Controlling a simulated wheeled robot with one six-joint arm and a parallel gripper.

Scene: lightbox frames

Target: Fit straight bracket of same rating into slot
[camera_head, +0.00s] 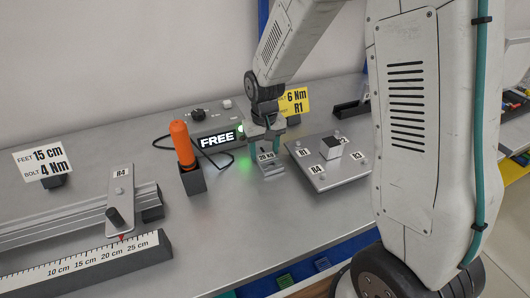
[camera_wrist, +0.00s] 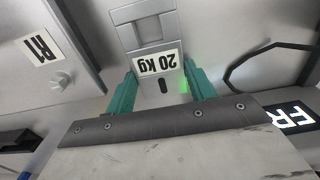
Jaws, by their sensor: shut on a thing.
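My gripper (camera_head: 264,146) is low over the middle of the bench in the head view. Its teal fingers are shut on a grey metal bracket (camera_head: 271,170) labelled "20 kg". In the wrist view the fingers (camera_wrist: 163,88) stand on either side of the bracket (camera_wrist: 150,32), whose label reads upside down. A dark oblong hole shows near the label. The bracket looks at or just above the bench; I cannot tell whether it touches. I cannot make out a clear slot for it.
An orange-handled tool (camera_head: 182,144) stands in a dark holder at left. A lit "FREE" box (camera_head: 217,139) is behind. A rail with an R4 plate (camera_head: 120,200) and ruler (camera_head: 85,270) lie left.

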